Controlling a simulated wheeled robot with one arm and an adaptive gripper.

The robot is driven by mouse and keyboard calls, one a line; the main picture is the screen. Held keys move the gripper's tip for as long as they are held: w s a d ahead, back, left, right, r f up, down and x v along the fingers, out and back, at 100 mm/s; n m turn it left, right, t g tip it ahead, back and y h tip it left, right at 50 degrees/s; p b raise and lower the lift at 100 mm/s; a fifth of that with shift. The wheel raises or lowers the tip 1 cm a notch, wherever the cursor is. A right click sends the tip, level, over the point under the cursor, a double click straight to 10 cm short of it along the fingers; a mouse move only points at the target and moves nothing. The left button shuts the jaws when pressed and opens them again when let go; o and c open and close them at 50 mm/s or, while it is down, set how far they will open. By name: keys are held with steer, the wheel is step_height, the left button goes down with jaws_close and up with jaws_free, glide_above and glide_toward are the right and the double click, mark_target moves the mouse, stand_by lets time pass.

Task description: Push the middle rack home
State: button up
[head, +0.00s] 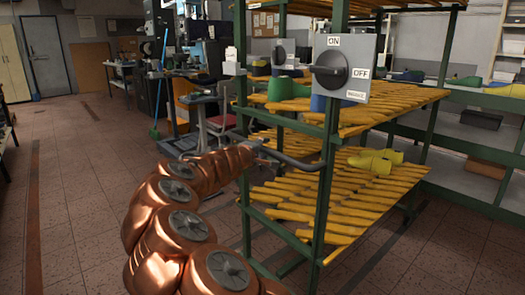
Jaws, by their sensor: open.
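A green-framed rack with yellow slatted shelves (330,200) stands right of centre, its near post (327,190) towards me. A grey panel (347,68) marked ON and OFF with a dark knob is on that post. A grey bar handle (292,161) runs across the rack's near end at mid height. My gripper (250,144) is at the end of my copper arm, at the handle's left end. It is open, small and dark, and its fingers are hard to make out. I cannot tell whether it touches the handle. I cannot tell which rack is the middle one.
A yellow last (375,161) lies on the lower shelf; green (288,88) and blue (318,103) ones are above. A second knob panel (290,54) is behind. A cluttered bench (205,75) is behind. The left floor (75,190) is clear.

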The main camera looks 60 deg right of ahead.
steer(key=shift+c, duration=0.4)
jaws_close()
stand_by(0.4)
